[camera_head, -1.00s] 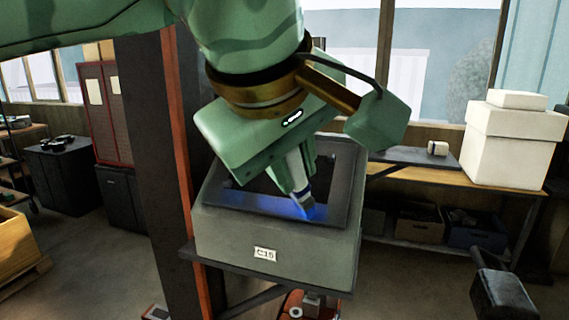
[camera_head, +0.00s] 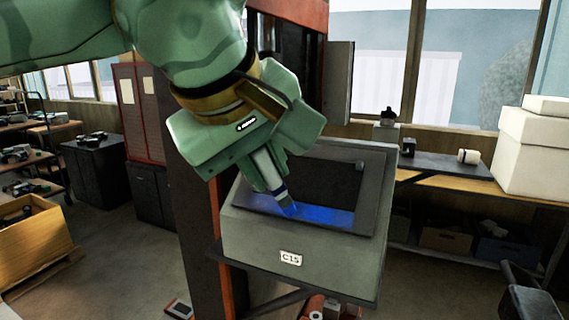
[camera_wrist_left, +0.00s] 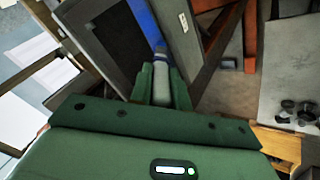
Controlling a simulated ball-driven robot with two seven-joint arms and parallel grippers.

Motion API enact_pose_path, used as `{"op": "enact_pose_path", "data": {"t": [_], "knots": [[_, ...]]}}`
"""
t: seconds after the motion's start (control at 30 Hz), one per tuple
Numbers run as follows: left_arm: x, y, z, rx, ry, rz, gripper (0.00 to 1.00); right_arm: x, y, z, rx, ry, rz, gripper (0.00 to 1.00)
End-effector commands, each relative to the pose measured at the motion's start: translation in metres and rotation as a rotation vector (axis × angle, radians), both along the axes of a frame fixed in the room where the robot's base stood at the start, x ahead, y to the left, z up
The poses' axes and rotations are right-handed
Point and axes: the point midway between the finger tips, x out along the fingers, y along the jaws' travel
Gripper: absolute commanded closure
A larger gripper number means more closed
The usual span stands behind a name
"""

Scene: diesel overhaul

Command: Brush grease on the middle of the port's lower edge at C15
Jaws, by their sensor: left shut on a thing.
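The grey box with the C15 label (camera_head: 291,258) has a dark framed port (camera_head: 325,184) in its sloping top. A blue strip (camera_head: 335,217) runs along the port's lower edge. My left gripper (camera_head: 270,172) is shut on a brush (camera_head: 281,194) with a pale handle and a dark band, tilted down to the right. Its tip is at the strip, near its middle; I cannot tell whether it touches. In the left wrist view the brush (camera_wrist_left: 162,82) points from the fingers towards the blue strip (camera_wrist_left: 144,20). My right gripper is not in view.
A red and dark post (camera_head: 195,220) stands left of the box. A bench (camera_head: 440,182) with small parts and white boxes (camera_head: 540,155) is behind on the right. A dark object (camera_head: 525,295) is at the lower right. Shelves and a wooden crate (camera_head: 35,245) are on the left.

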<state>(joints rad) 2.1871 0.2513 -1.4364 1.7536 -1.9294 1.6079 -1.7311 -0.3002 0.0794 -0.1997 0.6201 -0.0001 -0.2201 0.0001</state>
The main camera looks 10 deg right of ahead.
Motion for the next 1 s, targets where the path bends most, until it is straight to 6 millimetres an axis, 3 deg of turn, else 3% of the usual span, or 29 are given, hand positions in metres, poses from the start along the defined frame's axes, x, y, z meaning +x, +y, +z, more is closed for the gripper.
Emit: {"op": "enact_pose_path", "data": {"t": [1.0], "knots": [[0.041, 0.056, 0.001, -0.002, -0.001, 0.002, 1.00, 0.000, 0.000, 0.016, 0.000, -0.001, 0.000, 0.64]]}}
